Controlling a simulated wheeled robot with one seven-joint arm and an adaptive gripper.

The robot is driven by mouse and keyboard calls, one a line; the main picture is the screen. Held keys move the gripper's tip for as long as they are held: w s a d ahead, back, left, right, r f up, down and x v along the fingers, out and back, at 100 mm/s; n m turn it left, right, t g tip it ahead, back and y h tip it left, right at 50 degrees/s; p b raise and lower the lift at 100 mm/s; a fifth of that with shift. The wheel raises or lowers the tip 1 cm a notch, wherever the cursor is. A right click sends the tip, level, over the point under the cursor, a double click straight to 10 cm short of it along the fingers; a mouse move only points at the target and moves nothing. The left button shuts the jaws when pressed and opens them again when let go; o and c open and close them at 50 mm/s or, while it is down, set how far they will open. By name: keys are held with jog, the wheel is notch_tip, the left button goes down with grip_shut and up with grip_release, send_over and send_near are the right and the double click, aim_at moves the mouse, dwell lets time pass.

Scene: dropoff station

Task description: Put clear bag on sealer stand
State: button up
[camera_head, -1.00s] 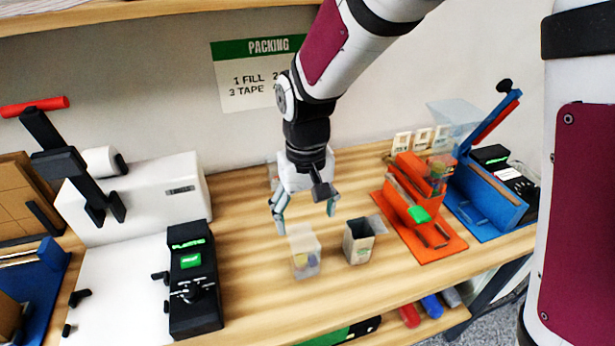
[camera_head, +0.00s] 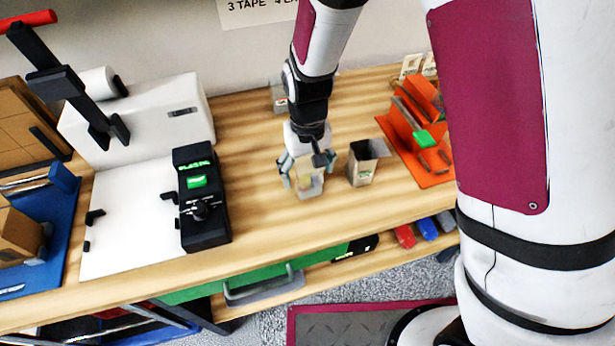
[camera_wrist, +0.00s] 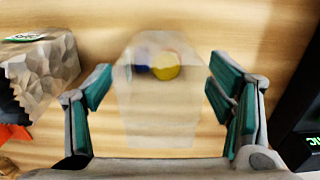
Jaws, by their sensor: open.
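The clear bag (camera_head: 311,187) stands upright on the wooden table, with yellow and blue items visible inside. In the wrist view the clear bag (camera_wrist: 160,110) lies between the two teal-padded fingers, with space on both sides. My gripper (camera_head: 307,176) is open and low over the bag, pointing down around it. An orange stand (camera_head: 430,160) with a green part is at the right, partly cut off by my arm; I cannot tell for sure that it is the sealer stand.
A grey open pouch (camera_head: 362,163) stands just right of the clear bag and shows at the wrist view's left (camera_wrist: 45,70). Another small clear container (camera_head: 279,98) is behind my arm. A white machine with a black control box (camera_head: 203,205) is at the left. The table front is clear.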

jog(key=shift+f, duration=1.25)
jog(key=c, duration=1.3)
jog(key=shift+r, duration=0.1)
jog(key=shift+r, duration=1.75)
jog(key=s+d, duration=0.1)
jog(key=s, duration=0.3)
jog(key=s+d, duration=0.1)
jog(key=s, duration=0.3)
jog(key=s+d+r, duration=0.1)
jog(key=s+d, duration=0.1)
jog(key=s, duration=0.3)
jog(key=shift+s+d+r+p, duration=0.25)
jog(key=shift+s+p, duration=0.3)
jog(key=shift+p, duration=0.3)
jog(key=shift+s+d+f+p, duration=0.1)
jog(key=shift+s+d+p, duration=0.1)
jog(key=shift+s+p, duration=0.55)
